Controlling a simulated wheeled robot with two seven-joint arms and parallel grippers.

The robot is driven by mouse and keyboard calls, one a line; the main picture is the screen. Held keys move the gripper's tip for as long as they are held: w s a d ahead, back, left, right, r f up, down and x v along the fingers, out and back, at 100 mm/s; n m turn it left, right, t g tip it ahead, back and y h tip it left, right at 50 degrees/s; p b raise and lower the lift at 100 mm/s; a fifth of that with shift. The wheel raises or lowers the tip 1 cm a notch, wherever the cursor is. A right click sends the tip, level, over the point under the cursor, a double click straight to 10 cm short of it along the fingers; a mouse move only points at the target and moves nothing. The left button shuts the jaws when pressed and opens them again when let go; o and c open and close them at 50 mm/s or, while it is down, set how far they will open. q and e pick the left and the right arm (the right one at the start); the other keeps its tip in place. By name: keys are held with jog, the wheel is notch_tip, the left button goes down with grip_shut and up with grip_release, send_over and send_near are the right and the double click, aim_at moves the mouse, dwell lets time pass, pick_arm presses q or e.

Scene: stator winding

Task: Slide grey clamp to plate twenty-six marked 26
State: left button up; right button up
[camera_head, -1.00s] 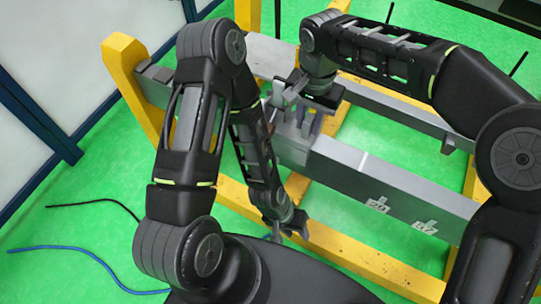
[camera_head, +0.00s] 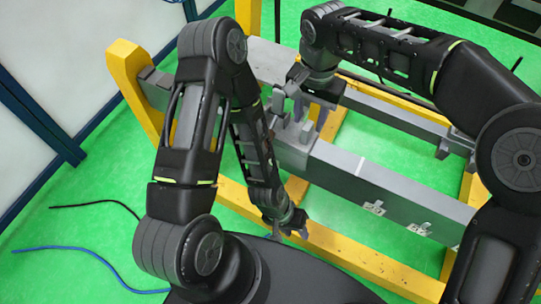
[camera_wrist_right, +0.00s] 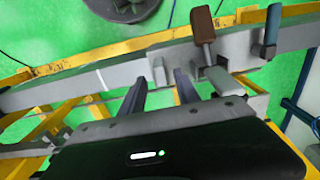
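The grey clamp (camera_head: 291,133) sits on the long grey beam (camera_head: 345,180) near its middle in the head view, partly hidden by my arms. In the right wrist view, its grey block (camera_wrist_right: 240,52) is right of my fingers, near a brown, a blue and a grey handle. My left gripper (camera_head: 290,226) hangs low, in front of the beam, away from the clamp.
A yellow frame (camera_head: 340,248) carries the beam, and a second grey beam (camera_head: 395,112) runs behind it. Cables (camera_head: 75,249) lie on the green floor at left. The beam to the right of the clamp is clear apart from the small plates.

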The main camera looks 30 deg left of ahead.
notch_tip(320, 180, up, 6)
jog(key=p, duration=0.3)
jog(key=shift+f, duration=0.15)
jog(key=shift+s+f, duration=0.1)
jog(key=shift+f, duration=0.05)
